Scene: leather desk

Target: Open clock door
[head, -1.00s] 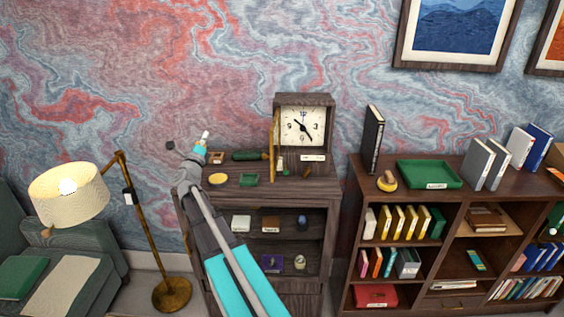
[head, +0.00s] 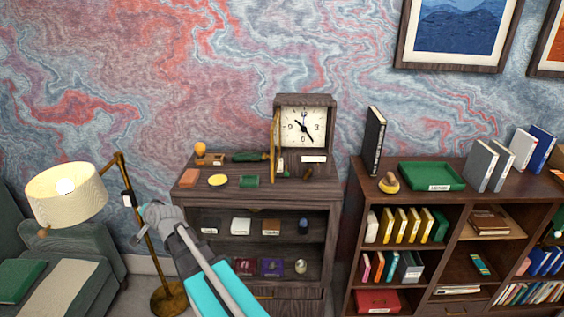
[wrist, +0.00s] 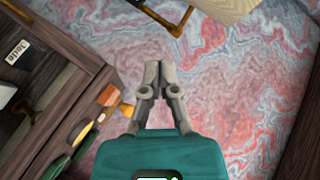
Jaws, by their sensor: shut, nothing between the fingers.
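The clock (head: 303,127) is a dark wooden case with a white dial, standing at the back of the wooden cabinet top in the head view. Its door (head: 277,143), a thin golden-framed panel, stands out from the left side of the case, seen nearly edge-on, so it is open. In the wrist view my gripper (wrist: 158,70) has its fingertips together with nothing between them, over patterned wall.
A lamp (head: 68,195) stands close to my arm at left. A bookcase (head: 420,200) stands at right.

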